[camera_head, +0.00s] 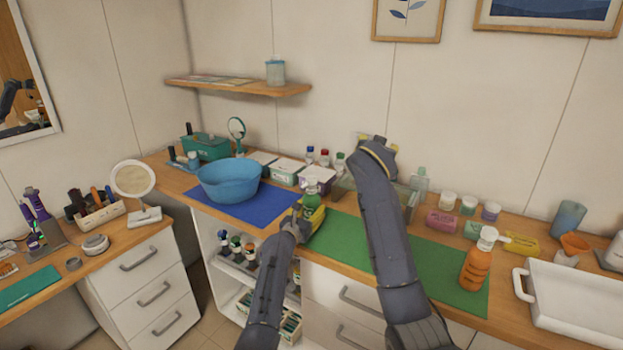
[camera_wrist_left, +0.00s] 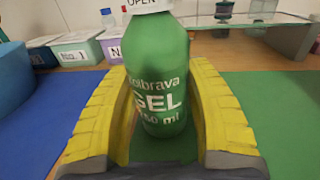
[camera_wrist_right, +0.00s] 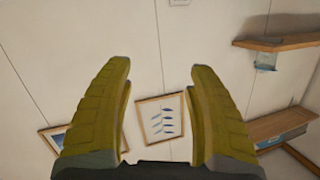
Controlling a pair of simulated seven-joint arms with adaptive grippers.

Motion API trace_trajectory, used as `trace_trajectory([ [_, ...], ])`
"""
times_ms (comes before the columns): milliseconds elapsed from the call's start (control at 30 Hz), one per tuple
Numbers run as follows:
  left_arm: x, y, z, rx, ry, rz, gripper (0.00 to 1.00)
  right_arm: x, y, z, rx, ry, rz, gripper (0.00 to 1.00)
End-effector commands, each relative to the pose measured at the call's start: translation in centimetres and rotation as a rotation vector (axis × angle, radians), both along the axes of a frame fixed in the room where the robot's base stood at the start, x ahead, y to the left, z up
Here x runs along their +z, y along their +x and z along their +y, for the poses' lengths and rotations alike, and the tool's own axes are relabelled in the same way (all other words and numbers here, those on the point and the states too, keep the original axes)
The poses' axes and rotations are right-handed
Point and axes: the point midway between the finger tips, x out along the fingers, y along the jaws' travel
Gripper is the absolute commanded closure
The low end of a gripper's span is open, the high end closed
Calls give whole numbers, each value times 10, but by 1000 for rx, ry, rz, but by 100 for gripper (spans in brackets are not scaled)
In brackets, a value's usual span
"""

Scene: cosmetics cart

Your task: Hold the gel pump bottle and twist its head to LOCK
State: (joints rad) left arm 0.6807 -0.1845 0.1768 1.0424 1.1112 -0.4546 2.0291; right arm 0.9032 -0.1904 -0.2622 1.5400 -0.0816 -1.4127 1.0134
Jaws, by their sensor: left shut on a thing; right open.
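The green gel pump bottle (camera_head: 312,208) stands upright at the left end of the green mat. In the left wrist view its body (camera_wrist_left: 160,75) reads "GEL", and a white collar (camera_wrist_left: 148,5) marked "OPEN" shows at the top edge; the rest of the head is cut off there. My left gripper (camera_head: 303,222) is shut on the bottle's body, with yellow fingers on both sides (camera_wrist_left: 165,105). My right arm reaches up over the counter. My right gripper (camera_wrist_right: 160,95) is open and empty, with only wall, pictures and shelves behind it.
A blue bowl (camera_head: 228,182) stands on the blue mat (camera_head: 262,207) to the left. An orange pump bottle (camera_head: 476,266) stands on the green mat (camera_head: 440,262) at right, beside a white tray (camera_head: 575,300). Small jars and boxes line the back. The green mat's middle is clear.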

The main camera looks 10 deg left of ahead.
Motion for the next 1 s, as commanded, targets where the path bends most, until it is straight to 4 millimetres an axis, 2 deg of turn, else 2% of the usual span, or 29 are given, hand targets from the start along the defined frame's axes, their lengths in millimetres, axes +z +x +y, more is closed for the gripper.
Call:
trace_trajectory([
  [33,1,0,0,0,0,-1,88,-15,-4,30,46,-26,34,43],
  [100,1,0,0,0,0,-1,88,-32,-11,66,105,-64,74,43],
  [200,1,0,0,0,0,-1,88,-54,-23,109,178,-110,123,43],
  [300,1,0,0,0,0,-1,88,-70,-33,142,234,-149,158,43],
  [400,1,0,0,0,0,-1,88,-81,-42,163,272,-176,182,43],
  [500,1,0,0,0,0,-1,88,-88,-47,177,296,-191,197,43],
  [667,1,0,0,0,0,-1,88,-94,-44,185,311,-204,205,43],
  [1000,1,0,0,0,0,-1,88,-111,-3,187,309,-205,205,43],
])
